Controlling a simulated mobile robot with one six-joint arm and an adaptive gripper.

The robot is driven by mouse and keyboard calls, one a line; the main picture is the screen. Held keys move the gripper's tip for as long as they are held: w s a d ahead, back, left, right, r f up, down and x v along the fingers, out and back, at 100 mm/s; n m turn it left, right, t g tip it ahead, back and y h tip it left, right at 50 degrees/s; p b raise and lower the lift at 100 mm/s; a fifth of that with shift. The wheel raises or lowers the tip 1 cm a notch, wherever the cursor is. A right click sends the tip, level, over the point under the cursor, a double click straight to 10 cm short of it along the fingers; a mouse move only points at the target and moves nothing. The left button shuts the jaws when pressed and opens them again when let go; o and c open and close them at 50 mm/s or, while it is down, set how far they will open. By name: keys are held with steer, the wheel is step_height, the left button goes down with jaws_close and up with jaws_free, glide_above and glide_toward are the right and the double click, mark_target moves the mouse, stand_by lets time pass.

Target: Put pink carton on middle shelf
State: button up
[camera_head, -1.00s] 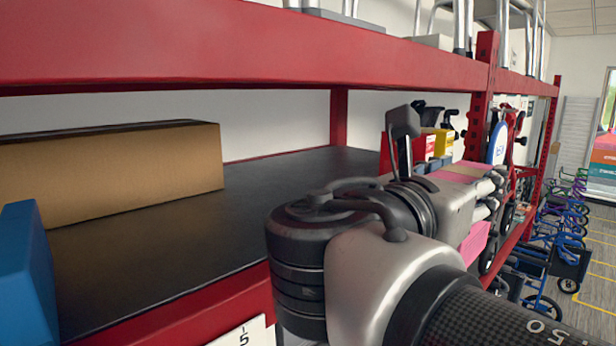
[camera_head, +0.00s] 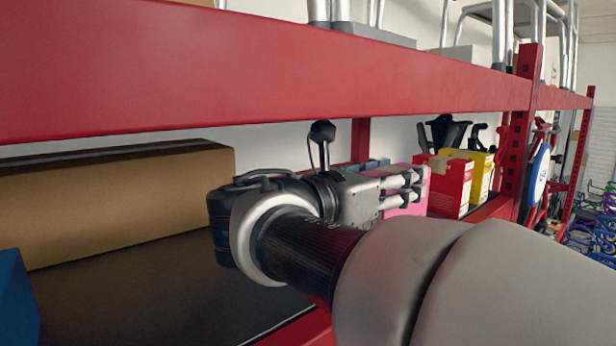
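The pink carton (camera_head: 424,200) is at the far end of my gripper (camera_head: 412,187), partly hidden behind its pale fingers. My gripper appears shut on it; the contact is only partly visible. Both are inside the shelf bay, above or at the dark middle shelf (camera_head: 160,285), below the upper red beam (camera_head: 260,75). My arm hides the shelf under the carton, so I cannot tell whether the carton touches it.
A long brown box (camera_head: 120,205) lies on the shelf at left, with a blue box (camera_head: 15,300) in front. A red box (camera_head: 450,185) and a yellow box (camera_head: 482,172) stand just right of the carton. A red post (camera_head: 523,130) is farther right.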

steer(key=w, duration=0.1)
steer(key=w+a+f, duration=0.1)
steer(key=w+a, duration=0.1)
steer(key=shift+w+a+f+p, duration=0.15)
steer(key=shift+w+f+p, duration=0.1)
steer(key=shift+f+p, duration=0.15)
steer(key=o, duration=0.7)
steer(key=shift+w+f, duration=0.1)
steer(key=o, duration=0.5)
